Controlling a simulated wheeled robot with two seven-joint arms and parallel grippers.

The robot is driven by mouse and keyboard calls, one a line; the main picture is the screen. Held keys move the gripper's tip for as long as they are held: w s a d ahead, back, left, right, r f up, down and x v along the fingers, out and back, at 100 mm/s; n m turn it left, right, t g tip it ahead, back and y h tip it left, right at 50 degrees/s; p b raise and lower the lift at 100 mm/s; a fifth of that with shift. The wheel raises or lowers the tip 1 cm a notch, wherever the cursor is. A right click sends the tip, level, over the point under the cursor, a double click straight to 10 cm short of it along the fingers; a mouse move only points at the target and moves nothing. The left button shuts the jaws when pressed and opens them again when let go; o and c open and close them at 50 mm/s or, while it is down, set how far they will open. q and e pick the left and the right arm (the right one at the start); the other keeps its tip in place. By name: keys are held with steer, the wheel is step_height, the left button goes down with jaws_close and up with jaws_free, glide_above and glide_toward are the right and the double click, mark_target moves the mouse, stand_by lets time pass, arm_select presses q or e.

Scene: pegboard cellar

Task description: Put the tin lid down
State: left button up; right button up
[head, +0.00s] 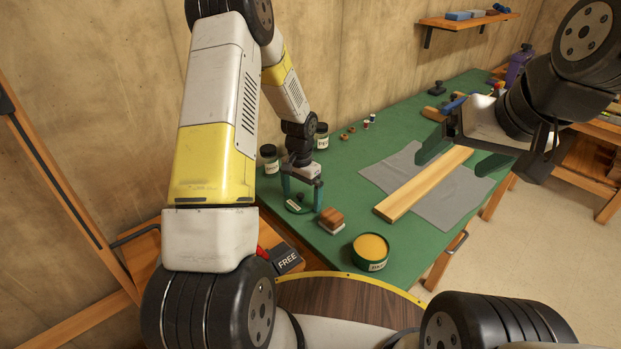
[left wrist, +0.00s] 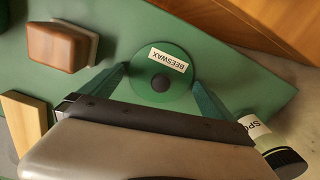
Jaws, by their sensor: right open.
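The tin lid (head: 298,207) is a green disc with a dark knob and a white label, which reads BEESWAX in the left wrist view (left wrist: 150,86). My left gripper (head: 302,198) points down with one fingertip against each side of the lid's rim, gripping it. The lid is level, at or just over the green bench top; I cannot tell whether it touches. The open tin (head: 372,265), full of yellow wax, stands near the bench's front edge. My right gripper (head: 464,158) is open and empty above a wooden board.
A brown block on a pale base (head: 331,219) stands between lid and tin. The wooden board (head: 425,187) lies on a grey cloth (head: 450,208). Bare green bench lies between the block and the cloth.

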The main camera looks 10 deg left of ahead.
arm_select(q)
step_height(320, 180, up, 12)
step_height(320, 180, up, 15)
steer(key=n+t, duration=0.2)
steer(key=t, duration=0.1)
glide_above(302, 194)
steer(key=s, duration=0.9)
steer(key=s+d+r+n+t+h, duration=0.1)
steer(key=s+r, duration=0.2)
steer(key=s, duration=0.5)
steer(key=s+r+n+t+h, duration=0.1)
steer(key=s+r+t, duration=0.1)
steer(key=s+r, duration=0.2)
steer(key=s, duration=0.3)
steer(key=shift+s+d+n, duration=0.35)
steer(key=shift+n, duration=0.05)
